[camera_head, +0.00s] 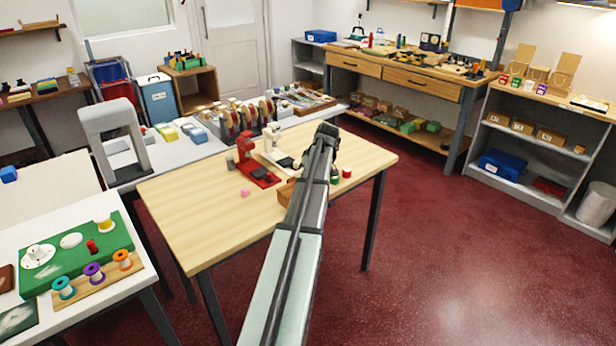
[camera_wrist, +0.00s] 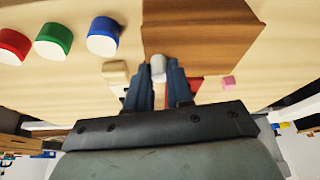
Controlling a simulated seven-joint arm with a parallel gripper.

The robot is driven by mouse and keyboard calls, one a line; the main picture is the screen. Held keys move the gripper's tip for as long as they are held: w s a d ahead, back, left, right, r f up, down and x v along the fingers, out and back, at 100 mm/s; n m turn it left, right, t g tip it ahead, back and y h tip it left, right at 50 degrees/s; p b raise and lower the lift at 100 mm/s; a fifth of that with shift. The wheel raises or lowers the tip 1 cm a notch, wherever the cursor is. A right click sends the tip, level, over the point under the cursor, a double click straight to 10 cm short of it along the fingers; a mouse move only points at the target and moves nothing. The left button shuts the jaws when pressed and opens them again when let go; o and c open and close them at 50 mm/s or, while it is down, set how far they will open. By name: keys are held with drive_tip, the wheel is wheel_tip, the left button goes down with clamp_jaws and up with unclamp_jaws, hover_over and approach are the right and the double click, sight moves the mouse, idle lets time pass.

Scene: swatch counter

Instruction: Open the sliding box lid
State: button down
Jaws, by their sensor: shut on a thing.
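A brown wooden box (camera_wrist: 205,40) fills the top middle of the wrist view. In the head view only a bit of the box (camera_head: 286,193) shows at the left of my arm, which hides the rest. A small pale grey knob (camera_wrist: 158,66) stands at the box's near edge. My gripper (camera_wrist: 158,80) is shut on this knob, with a dark finger on each side of it. I cannot make out the seam of the lid or whether it has slid. In the head view my arm hides the fingertips.
Red (camera_wrist: 13,46), green (camera_wrist: 53,41) and blue (camera_wrist: 103,37) cylinders stand beside the box. A red device (camera_head: 258,172), a cream device (camera_head: 275,152) and a pink piece (camera_head: 245,193) sit on the wooden table (camera_head: 200,215). The table's front left is clear.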

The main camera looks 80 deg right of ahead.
sight(284, 196)
drive_tip(key=w+a, duration=0.7)
drive_tip(key=shift+w+a, duration=0.3)
drive_tip(key=shift+a, duration=0.05)
drive_tip(key=shift+d, duration=0.1)
drive_tip(key=c, duration=1)
unclamp_jaws()
drive_tip(key=v, duration=1.4)
drive_tip(key=shift+f, duration=0.1)
drive_tip(key=shift+w, duration=0.1)
